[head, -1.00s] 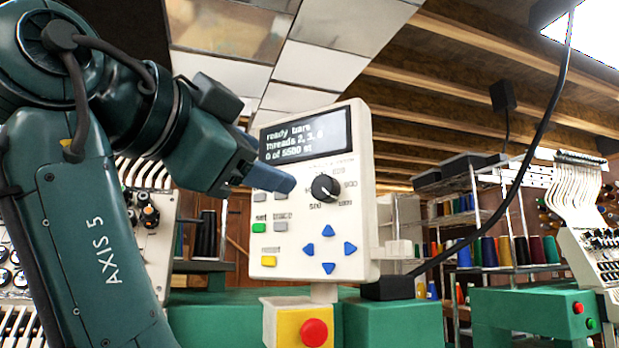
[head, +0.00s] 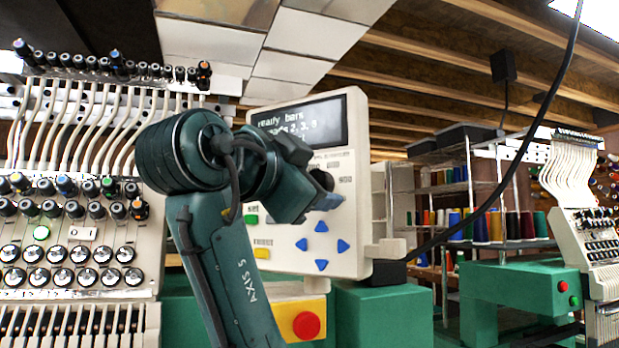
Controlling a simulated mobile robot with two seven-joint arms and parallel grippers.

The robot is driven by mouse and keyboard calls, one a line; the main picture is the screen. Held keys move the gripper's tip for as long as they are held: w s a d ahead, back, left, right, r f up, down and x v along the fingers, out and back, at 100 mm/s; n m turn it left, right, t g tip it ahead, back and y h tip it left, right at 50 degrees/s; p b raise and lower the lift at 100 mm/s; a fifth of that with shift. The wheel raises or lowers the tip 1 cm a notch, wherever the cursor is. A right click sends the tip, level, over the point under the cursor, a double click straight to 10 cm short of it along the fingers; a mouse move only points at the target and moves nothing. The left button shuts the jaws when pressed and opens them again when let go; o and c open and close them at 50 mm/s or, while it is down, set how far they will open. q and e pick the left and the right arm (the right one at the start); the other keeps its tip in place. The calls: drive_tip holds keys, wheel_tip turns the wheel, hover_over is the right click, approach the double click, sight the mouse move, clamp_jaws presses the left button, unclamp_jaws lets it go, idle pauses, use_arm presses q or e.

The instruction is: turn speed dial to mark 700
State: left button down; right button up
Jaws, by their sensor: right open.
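The control panel (head: 354,130) is a pale box with a dark screen (head: 305,124) at its top. The black speed dial (head: 322,180) sits below the screen's right half. Whether the fingers touch the dial cannot be told. My left gripper is not in view.
Blue arrow buttons (head: 322,265) lie below the dial. A red stop button (head: 306,325) on a yellow box is under the panel. An embroidery machine head (head: 75,230) stands at left. A black cable (head: 540,130) hangs at right.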

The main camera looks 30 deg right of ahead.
drive_tip(key=shift+c, duration=0.6)
drive_tip(key=c, duration=0.9)
